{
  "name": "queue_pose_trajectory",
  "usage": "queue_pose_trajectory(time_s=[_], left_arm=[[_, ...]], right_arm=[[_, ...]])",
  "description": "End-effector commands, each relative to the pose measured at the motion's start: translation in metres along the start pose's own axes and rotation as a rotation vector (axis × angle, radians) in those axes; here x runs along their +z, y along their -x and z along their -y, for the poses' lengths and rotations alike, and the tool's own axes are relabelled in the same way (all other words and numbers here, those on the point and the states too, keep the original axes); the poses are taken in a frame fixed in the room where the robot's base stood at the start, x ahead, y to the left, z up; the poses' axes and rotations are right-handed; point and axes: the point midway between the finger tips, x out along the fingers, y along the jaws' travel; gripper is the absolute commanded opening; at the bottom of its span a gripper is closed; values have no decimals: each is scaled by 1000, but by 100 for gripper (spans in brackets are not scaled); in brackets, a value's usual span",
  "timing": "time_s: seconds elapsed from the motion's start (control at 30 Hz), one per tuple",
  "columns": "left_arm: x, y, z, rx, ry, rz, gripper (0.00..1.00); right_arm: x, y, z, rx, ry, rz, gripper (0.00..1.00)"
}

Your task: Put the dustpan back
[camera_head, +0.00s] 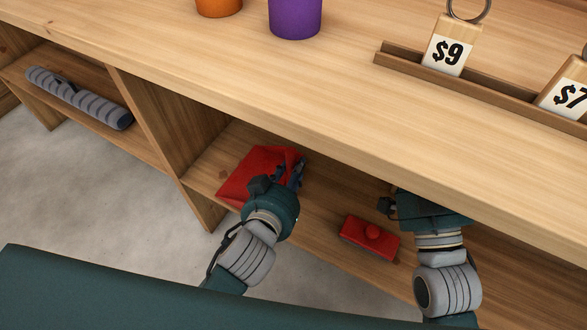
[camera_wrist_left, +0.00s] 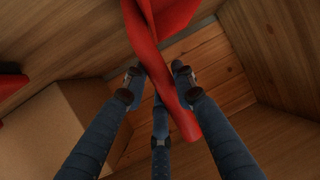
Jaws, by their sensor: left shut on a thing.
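The red dustpan (camera_head: 252,170) is on the shelf under the counter, in the compartment right of the upright divider. My left gripper (camera_head: 297,173) is shut on it, and the gripper body covers part of the pan. In the left wrist view the red handle (camera_wrist_left: 165,75) runs between the fingers (camera_wrist_left: 158,80), with the wider pan at the top of the picture. Whether the pan touches the shelf I cannot tell. My right gripper (camera_head: 390,206) is at the counter's front edge, and its fingers are mostly hidden.
A rolled grey striped mat (camera_head: 80,97) lies on the left shelf. The counter (camera_head: 210,75) overhangs the compartment. Orange (camera_head: 218,5) and purple (camera_head: 295,15) pots and price tags (camera_head: 450,50) stand on top.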

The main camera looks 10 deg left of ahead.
Motion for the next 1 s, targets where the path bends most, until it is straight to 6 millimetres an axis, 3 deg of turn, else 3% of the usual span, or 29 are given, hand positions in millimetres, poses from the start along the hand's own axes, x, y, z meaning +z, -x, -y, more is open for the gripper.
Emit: queue_pose_trajectory(time_s=[0.13,0.17,0.27,0.67,1.0], left_arm=[[0,0,0,0,0,-2,0],[0,0,0,0,0,-2,30],[0,0,0,0,0,-2,49],[2,7,0,1,0,2,49],[2,57,0,1,1,2,49]], right_arm=[[-2,0,0,0,-1,-11,40],[-3,0,0,0,-1,-14,40],[-4,0,0,0,0,-17,40],[-14,-1,2,-5,-1,-38,40],[-10,-1,1,-3,0,-30,40]])
